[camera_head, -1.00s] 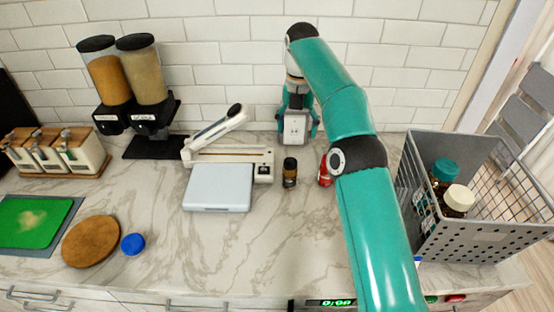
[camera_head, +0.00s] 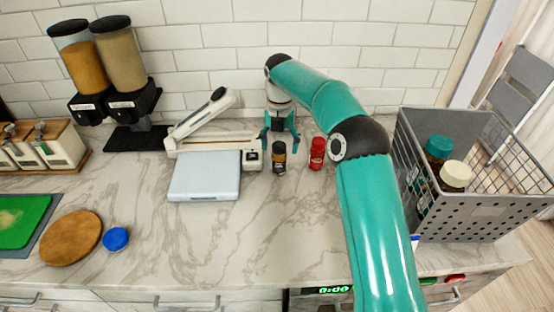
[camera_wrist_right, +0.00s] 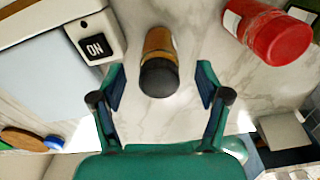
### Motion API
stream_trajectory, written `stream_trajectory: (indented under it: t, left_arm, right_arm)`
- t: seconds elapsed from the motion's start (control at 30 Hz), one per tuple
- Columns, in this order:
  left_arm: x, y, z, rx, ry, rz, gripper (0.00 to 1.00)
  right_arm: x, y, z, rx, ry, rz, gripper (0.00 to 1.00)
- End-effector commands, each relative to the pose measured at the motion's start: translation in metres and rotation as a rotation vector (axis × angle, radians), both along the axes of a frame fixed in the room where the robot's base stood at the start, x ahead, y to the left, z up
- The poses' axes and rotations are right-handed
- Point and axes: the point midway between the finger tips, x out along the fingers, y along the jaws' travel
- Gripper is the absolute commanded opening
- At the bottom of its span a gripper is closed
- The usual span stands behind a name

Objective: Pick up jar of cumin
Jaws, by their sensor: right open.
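A small jar with a black lid and brown contents (camera_head: 279,160) stands upright on the marble counter, right of the white sealing device. I take it for the cumin; its label is not readable. It also shows in the right wrist view (camera_wrist_right: 160,45), with its lid toward me. My right gripper (camera_head: 280,144) is open and empty, fingers pointing down on either side of the jar's upper part in the picture. In the right wrist view, the fingertips (camera_wrist_right: 161,75) flank the lid with gaps on both sides. My left gripper is not in view.
A red jar (camera_head: 317,154) stands close to the right of the dark-lidded jar. The white sealer (camera_head: 215,145) and pale scale (camera_head: 204,178) are on the left. A grey basket (camera_head: 470,218) with jars is at right. The front counter is mostly clear.

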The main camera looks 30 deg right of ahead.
Motion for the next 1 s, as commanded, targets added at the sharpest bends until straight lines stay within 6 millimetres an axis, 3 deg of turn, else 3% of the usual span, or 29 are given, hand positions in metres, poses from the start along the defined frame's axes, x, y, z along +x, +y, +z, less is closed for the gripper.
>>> stream_trajectory:
  t: [0.23,0.53,0.93,1.0]
  left_arm:
    - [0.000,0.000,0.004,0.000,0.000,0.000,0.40]
    - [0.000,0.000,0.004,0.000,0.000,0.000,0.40]
    - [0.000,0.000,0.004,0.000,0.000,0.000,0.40]
    - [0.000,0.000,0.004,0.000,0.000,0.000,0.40]
  right_arm:
    - [0.000,0.003,-0.034,0.001,0.004,-0.001,0.75]
    - [0.000,0.003,-0.040,0.001,0.001,0.000,0.75]
    - [0.000,0.003,-0.040,0.001,0.001,0.000,0.10]
    - [0.000,0.003,-0.040,0.001,0.001,0.000,0.07]
